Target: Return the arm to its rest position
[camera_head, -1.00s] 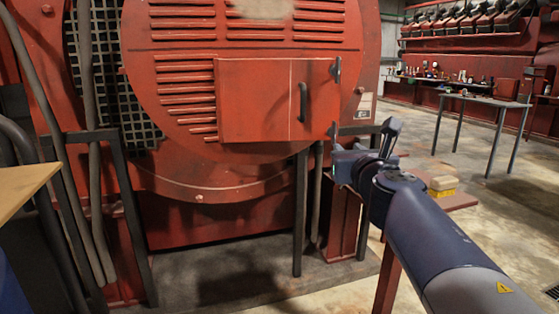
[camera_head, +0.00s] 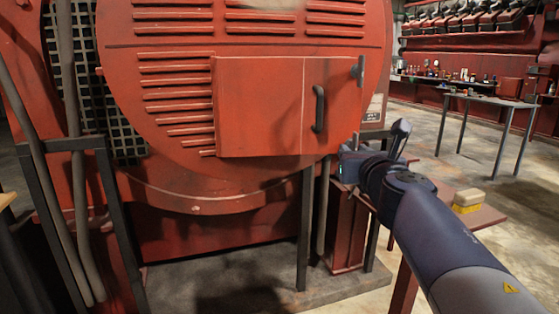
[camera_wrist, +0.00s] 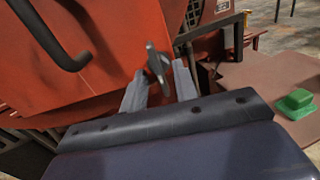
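My arm reaches in from the lower right of the head view, and my gripper (camera_head: 395,140) is at the lower right of a red engine door (camera_head: 260,105). In the wrist view the two grey fingers of my gripper (camera_wrist: 160,86) stand apart. A dark latch lever (camera_wrist: 157,62) shows between them; I cannot tell whether they touch it. The door carries a black bar handle (camera_head: 318,108), also in the wrist view (camera_wrist: 45,38). An upper latch (camera_head: 360,71) sits at the door's right edge. The door looks shut in the head view.
A red bench (camera_head: 478,217) with a yellow block (camera_head: 467,201) stands beside my arm; a green block (camera_wrist: 296,103) shows in the wrist view. Black rails (camera_head: 75,143) and hoses stand at the left. A grey table (camera_head: 490,100) is at the back right, with open floor before it.

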